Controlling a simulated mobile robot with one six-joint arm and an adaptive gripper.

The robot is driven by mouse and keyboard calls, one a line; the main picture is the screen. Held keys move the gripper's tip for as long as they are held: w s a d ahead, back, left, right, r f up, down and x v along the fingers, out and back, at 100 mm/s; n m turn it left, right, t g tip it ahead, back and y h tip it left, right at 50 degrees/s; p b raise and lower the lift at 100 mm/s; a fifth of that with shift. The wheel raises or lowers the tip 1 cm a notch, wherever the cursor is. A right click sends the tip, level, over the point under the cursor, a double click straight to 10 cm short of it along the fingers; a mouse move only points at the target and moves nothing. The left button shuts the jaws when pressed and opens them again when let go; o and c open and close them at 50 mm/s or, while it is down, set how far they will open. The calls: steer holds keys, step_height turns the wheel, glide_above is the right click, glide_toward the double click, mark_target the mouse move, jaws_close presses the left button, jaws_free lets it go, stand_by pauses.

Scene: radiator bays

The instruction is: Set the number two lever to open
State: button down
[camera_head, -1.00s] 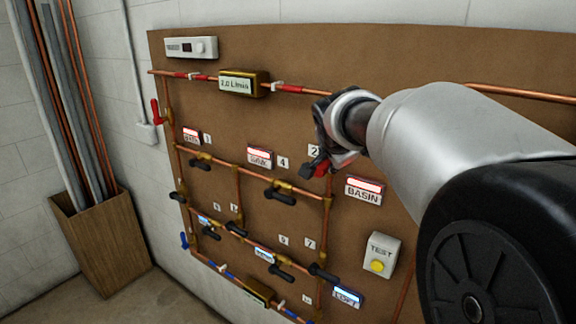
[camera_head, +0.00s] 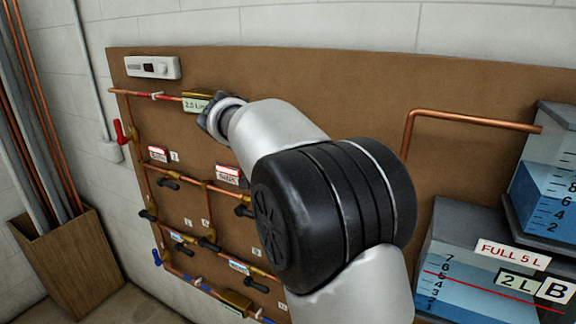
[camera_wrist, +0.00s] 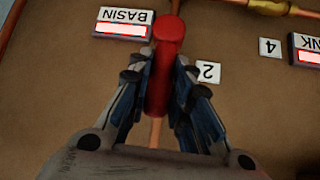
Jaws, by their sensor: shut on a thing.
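The number two lever (camera_wrist: 163,75) is red and sits between my gripper's fingers in the wrist view. Its rounded end points to the top of that picture, and a copper pipe (camera_wrist: 156,130) shows below it, roughly in line. A white "2" tag (camera_wrist: 208,72) is right of it and a BASIN label (camera_wrist: 123,23) upper left. My gripper (camera_wrist: 163,72) is shut on the lever, with a finger on each side.
The brown board (camera_head: 330,85) carries copper pipes and several black levers. A red lever (camera_head: 119,132) and a blue lever (camera_head: 157,258) are at its left. Water tanks (camera_head: 450,255) stand at the right. A wooden bin (camera_head: 75,255) holds pipes at the left.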

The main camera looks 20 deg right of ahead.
steer(key=shift+f, duration=0.1)
stand_by(0.4)
steer(key=c, duration=1.4)
jaws_free()
steer(key=shift+w, duration=0.1)
steer(key=shift+c, duration=0.2)
steer(key=shift+a, duration=0.1)
steer(key=v, duration=1.2)
steer(key=s+a+f+n+y+b, duration=0.3)
steer(key=s+f+n+y+b, duration=0.1)
steer(key=s+f, duration=1)
steer(key=s+a+f+n+y+b, duration=0.2)
steer(key=s+f+n+y+b, duration=0.2)
steer(key=s+f, duration=1)
steer(key=s+n+b, duration=0.2)
steer(key=s+n, duration=0.2)
steer(key=s, duration=0.1)
steer(key=shift+s+a+n+t+b, duration=0.3)
steer(key=shift+s+a, duration=0.05)
steer(key=shift+a, duration=0.05)
